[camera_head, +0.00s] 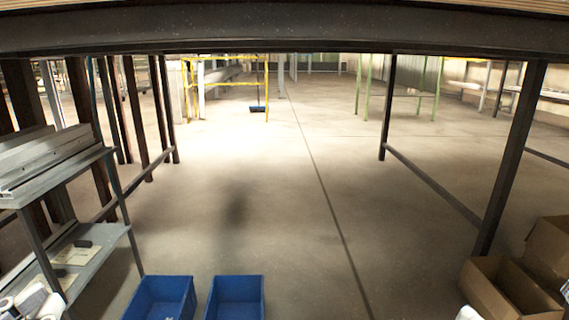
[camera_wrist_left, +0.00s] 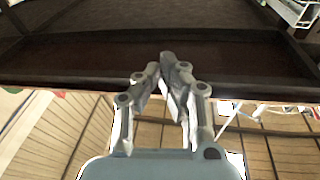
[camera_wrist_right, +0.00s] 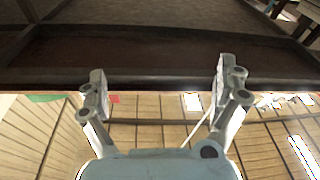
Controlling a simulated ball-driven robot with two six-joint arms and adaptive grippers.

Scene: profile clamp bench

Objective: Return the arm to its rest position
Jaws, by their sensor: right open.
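My left gripper (camera_wrist_left: 162,66) is in the left wrist view with its two grey fingers drawn together at the tips. Nothing shows between them. My right gripper (camera_wrist_right: 160,72) is in the right wrist view with its fingers wide apart and empty. A dark beam lies behind the fingers in both wrist views. In the head view no gripper fingers can be made out clearly. White rounded parts at the bottom left edge are too cut off to tell.
Two blue bins (camera_head: 235,297) stand on the floor at the bottom. A grey shelf rack (camera_head: 120,228) with metal profiles (camera_head: 45,160) is at left. Open cardboard boxes (camera_head: 510,290) are at the bottom right. Dark posts flank both sides. The middle floor is clear.

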